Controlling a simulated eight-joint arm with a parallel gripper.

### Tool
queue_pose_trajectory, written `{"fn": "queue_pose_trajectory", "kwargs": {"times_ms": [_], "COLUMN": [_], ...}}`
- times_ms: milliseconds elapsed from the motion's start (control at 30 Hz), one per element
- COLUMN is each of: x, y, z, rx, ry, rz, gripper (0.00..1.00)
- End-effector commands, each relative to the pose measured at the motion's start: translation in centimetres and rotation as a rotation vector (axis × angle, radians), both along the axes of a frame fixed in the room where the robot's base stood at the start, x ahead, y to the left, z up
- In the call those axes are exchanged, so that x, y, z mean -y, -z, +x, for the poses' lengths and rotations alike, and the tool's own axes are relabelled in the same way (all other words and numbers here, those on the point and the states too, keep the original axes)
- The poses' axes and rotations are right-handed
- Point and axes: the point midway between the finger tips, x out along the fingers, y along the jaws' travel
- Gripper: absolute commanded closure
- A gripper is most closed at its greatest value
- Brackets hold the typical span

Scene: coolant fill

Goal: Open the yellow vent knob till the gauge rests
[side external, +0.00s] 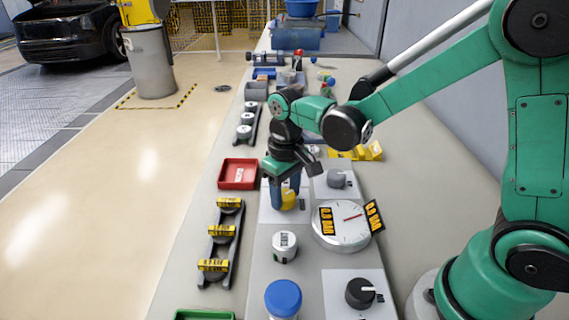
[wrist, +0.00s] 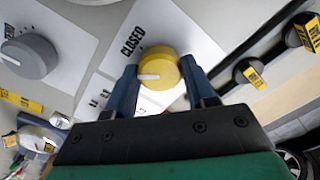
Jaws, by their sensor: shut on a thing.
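The yellow vent knob (wrist: 158,71) sits on a white plate (wrist: 192,52) printed with CLOSED. In the wrist view its white pointer mark points left, away from the word CLOSED. My gripper (wrist: 160,82) has its two blue fingers on either side of the knob, shut on it. In the side view my gripper (side external: 287,192) reaches down over the yellow knob (side external: 289,199), partly hiding it. The round white gauge (side external: 342,225) is right of the knob, with a red needle and two yellow 0.8 BAR tags at its rim.
A grey knob (side external: 337,178) stands behind the gauge, and a black knob (side external: 360,293) in front. A white-lidded jar (side external: 285,247) and a blue-capped bottle (side external: 283,298) stand nearer. A red tray (side external: 238,174) and a rack with yellow tags (side external: 219,241) lie left.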

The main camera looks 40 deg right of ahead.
Motion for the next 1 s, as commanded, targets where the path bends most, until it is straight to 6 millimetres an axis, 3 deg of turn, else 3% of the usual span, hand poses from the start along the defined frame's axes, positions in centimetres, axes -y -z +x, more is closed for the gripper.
{"fn": "queue_pose_trajectory", "kwargs": {"times_ms": [600,1000], "x": [0.03,0.04], "y": [-0.01,0.00], "z": [0.02,0.03], "rx": [0.001,0.001], "ry": [-0.552,-0.744], "rz": [0.000,0.000], "gripper": [1.00,1.00]}}
